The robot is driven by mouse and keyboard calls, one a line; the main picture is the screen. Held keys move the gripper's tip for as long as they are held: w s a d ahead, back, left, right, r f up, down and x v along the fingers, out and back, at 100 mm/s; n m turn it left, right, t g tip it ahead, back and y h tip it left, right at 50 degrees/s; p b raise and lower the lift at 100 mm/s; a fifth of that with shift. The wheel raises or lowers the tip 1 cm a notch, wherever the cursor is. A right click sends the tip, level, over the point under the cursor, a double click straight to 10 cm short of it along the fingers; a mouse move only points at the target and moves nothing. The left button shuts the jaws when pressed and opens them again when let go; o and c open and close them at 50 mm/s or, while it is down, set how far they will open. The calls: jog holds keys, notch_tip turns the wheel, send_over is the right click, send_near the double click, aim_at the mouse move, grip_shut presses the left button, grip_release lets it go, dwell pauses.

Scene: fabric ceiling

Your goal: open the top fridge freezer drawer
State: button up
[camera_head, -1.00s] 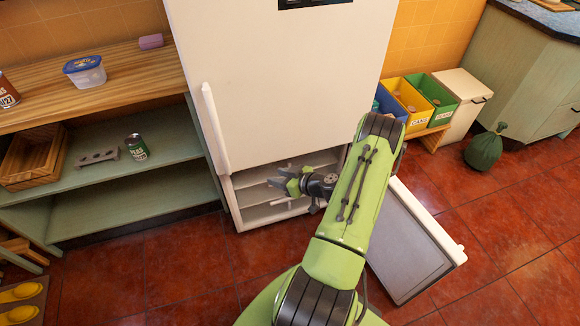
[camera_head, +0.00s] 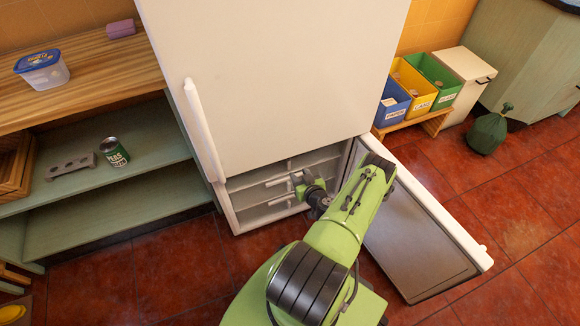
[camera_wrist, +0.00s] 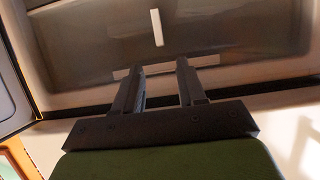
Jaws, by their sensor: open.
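The white fridge freezer (camera_head: 270,80) stands in the centre of the head view, with its lower freezer door (camera_head: 415,235) swung open to the right. Inside the lower compartment are stacked drawers with pale fronts and white handles; the top drawer (camera_head: 256,180) is partly hidden by my gripper and looks pushed in. My gripper (camera_head: 300,180) is at the compartment's opening, in front of the upper drawers. In the wrist view my gripper (camera_wrist: 160,68) has its two fingers apart and empty. A white horizontal handle bar (camera_wrist: 207,61) lies just beyond the fingertips; contact cannot be told.
A green shelf unit (camera_head: 110,210) with a can (camera_head: 114,152) stands left of the fridge. Blue, yellow and green bins (camera_head: 418,88) stand to the right. A dark green bag (camera_head: 487,133) sits on the floor. The open door closes in my arm's right side.

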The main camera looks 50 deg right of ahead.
aim_at(289, 162)
jog(key=b+x, duration=0.3)
jog(key=x, duration=0.6)
jog(key=shift+w+d+f+b, duration=0.1)
jog(key=shift+w+f+b, duration=0.05)
jog(key=shift+w+b, duration=0.15)
jog(key=shift+c, duration=0.3)
jog(key=shift+s, duration=0.1)
grip_shut()
